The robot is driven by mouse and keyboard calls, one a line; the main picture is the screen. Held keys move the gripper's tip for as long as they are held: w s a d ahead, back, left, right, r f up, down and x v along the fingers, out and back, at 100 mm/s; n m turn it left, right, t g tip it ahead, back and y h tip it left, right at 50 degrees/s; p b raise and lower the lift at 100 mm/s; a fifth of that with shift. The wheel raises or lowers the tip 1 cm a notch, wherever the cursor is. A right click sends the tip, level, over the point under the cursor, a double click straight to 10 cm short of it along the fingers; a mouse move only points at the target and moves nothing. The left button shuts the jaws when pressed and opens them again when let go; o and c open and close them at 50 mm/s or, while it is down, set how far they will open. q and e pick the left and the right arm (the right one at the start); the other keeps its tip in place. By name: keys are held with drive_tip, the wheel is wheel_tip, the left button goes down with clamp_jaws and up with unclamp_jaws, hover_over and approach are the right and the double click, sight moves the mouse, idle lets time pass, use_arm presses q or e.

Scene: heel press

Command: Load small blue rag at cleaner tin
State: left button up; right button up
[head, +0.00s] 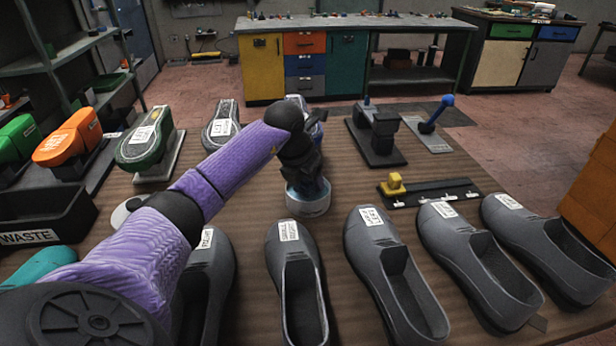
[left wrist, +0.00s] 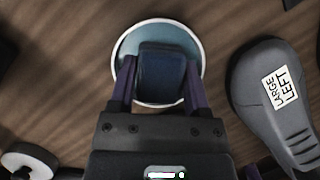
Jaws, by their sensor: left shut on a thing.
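The cleaner tin (head: 308,205) stands on the wooden table, a low round pale tin. In the left wrist view the tin (left wrist: 127,46) shows as a white rim around a blue-grey inside. My left gripper (head: 306,178) is directly above the tin, pointing down. In the left wrist view the left gripper (left wrist: 160,80) is shut on the small dark blue rag (left wrist: 161,75), which lies across the middle of the tin's opening. I cannot tell whether the rag touches the inside. The gripper hides the rag in the head view. My right gripper is not in view.
Grey shoes (head: 393,265) line the table's near side. Labelled lasts (head: 150,140) stand at the left, near a black waste tray (head: 45,215). A black press-like stand (head: 377,140), a blue-handled tool (head: 436,115) and a black strip with a yellow block (head: 430,192) are to the right.

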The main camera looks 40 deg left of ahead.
use_arm(q)
drive_tip(key=shift+f, duration=0.3)
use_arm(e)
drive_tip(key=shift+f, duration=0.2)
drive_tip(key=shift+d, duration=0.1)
use_arm(q)
drive_tip(key=shift+f, duration=0.1)
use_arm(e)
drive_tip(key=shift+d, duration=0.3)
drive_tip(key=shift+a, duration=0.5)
use_arm(q)
wheel_tip(320, 180, up, 7)
drive_tip(key=p, duration=0.6)
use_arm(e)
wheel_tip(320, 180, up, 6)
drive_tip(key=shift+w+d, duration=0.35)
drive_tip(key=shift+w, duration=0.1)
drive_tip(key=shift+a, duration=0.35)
